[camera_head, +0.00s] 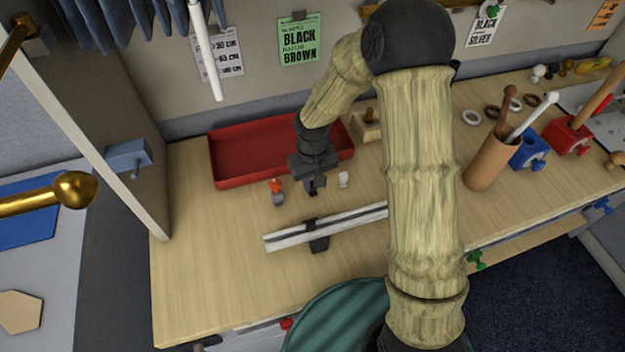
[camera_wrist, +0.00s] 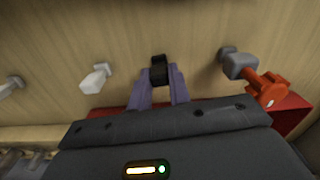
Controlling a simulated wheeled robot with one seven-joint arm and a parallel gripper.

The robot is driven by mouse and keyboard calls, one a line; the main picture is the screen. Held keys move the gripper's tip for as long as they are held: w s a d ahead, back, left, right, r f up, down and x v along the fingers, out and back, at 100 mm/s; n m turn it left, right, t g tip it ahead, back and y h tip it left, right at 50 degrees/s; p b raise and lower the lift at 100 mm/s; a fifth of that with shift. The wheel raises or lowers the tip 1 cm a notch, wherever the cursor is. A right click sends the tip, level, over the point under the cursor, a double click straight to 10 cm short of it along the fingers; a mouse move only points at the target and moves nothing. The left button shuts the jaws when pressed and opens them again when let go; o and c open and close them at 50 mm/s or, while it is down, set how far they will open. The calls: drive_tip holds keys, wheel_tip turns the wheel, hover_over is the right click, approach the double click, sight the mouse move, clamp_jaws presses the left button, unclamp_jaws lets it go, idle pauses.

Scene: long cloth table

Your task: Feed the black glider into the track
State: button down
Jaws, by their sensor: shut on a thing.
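My gripper (camera_head: 313,181) points down above the table, in front of the red tray. In the wrist view, its two purple-grey fingers (camera_wrist: 159,85) are shut on a small black glider (camera_wrist: 158,68). The fingers hide part of the glider, and I cannot tell whether it touches the table. The track (camera_head: 355,217) is a long white rail with a dark slot, lying slantwise on the table nearer to me. A black bracket (camera_head: 318,243) supports it. The track does not show in the wrist view.
An orange-and-grey glider (camera_head: 277,187) stands left of my gripper and a white one (camera_head: 343,180) right; both show in the wrist view, orange (camera_wrist: 268,88) and white (camera_wrist: 95,78). The red tray (camera_head: 230,178) is behind. Table left of the track is clear.

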sight(312, 181)
drive_tip(key=shift+r+p, duration=2.95)
drive_tip(key=shift+r, duration=0.6)
